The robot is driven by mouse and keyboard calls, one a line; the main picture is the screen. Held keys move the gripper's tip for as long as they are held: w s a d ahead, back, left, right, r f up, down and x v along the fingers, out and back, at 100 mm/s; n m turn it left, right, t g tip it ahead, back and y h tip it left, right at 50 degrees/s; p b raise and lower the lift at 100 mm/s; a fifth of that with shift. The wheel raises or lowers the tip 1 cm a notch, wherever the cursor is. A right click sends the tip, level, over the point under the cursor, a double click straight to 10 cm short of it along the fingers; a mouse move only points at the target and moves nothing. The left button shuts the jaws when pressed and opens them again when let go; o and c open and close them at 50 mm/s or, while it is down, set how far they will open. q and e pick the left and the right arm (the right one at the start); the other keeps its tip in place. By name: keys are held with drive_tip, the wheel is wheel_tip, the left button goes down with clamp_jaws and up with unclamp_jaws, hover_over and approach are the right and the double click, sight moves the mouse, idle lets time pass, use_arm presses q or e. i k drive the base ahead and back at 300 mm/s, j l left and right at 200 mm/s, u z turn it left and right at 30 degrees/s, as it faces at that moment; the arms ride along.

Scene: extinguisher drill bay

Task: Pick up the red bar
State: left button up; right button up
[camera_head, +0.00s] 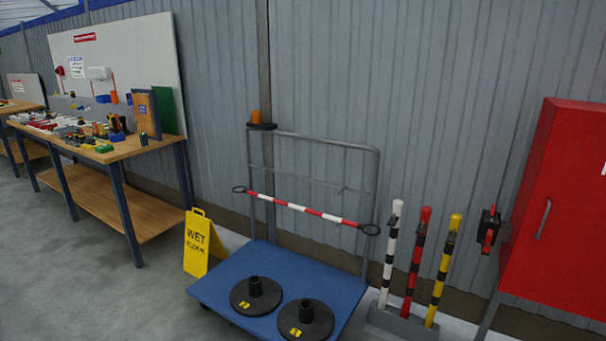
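The red bar (318,213) is a thin bar with red and white bands and a dark ring at each end. It hangs across the grey tube frame (325,142) at the back of a blue platform cart (270,265), sloping slightly down to the right. Nothing covers it. Neither of my grippers shows in the head view.
Two black round bases (304,320) sit on the cart. A yellow wet-floor sign (198,245) stands at its left. White, red and yellow posts (415,262) stand in a grey holder at its right, near a red cabinet (562,215). A cluttered workbench (125,150) is at left.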

sight(356, 225)
drive_tip(key=i+j+z, duration=0.35)
drive_tip(key=i+j, duration=0.4)
drive_tip(key=i, duration=0.5)
drive_tip(key=i+j+z, duration=0.35)
drive_tip(key=i+j, duration=0.7)
drive_tip(key=i, duration=0.1)
